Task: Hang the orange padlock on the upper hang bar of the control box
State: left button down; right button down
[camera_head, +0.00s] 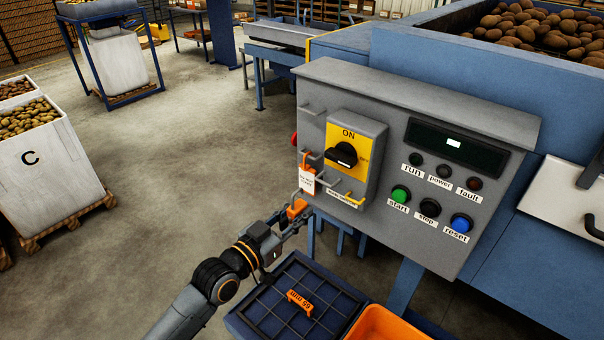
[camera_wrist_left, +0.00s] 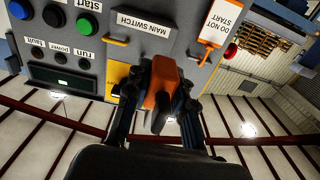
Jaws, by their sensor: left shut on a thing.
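My left gripper (camera_head: 291,214) is shut on the orange padlock (camera_head: 298,207), just below the lower left corner of the grey control box (camera_head: 400,225). In the left wrist view the padlock (camera_wrist_left: 160,84) sits between the two dark fingers, its far side partly hidden. The upper hang bar (camera_head: 312,110) is a grey rod at the box's upper left, with nothing seen on it. The padlock is apart from that bar and lower. An orange and white "DO NOT START" tag (camera_head: 307,181) hangs at the lower grey bars, close above the padlock. My right gripper is not in view.
A yellow switch plate (camera_head: 348,137) with a black knob and a yellow handle (camera_head: 349,198) are close right of the bars. Below are a blue tray (camera_head: 262,322) with an orange labelled piece (camera_head: 300,302) and an orange bin (camera_head: 385,325). Floor to the left is open.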

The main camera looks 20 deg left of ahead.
pick_arm(q)
jog(key=p, duration=0.3)
send_near(315, 124)
jog(key=shift+r+b+x, duration=0.2)
jog(key=shift+b+x, duration=0.5)
jog(key=shift+x, duration=0.35)
jog(key=shift+r+b+x, duration=0.25)
jog(key=shift+b+x, duration=0.5)
jog(key=shift+x, duration=0.35)
jog(key=shift+r+b+x, duration=0.2)
jog(key=shift+b+x, duration=0.5)
jog(key=shift+x, duration=0.35)
jog(key=shift+f, duration=0.6)
jog(key=shift+d, duration=0.1)
jog(key=c, duration=1.1)
grip_release()
jog(key=shift+s, duration=0.1)
jog(key=shift+o, duration=0.2)
jog(key=shift+f, duration=0.1)
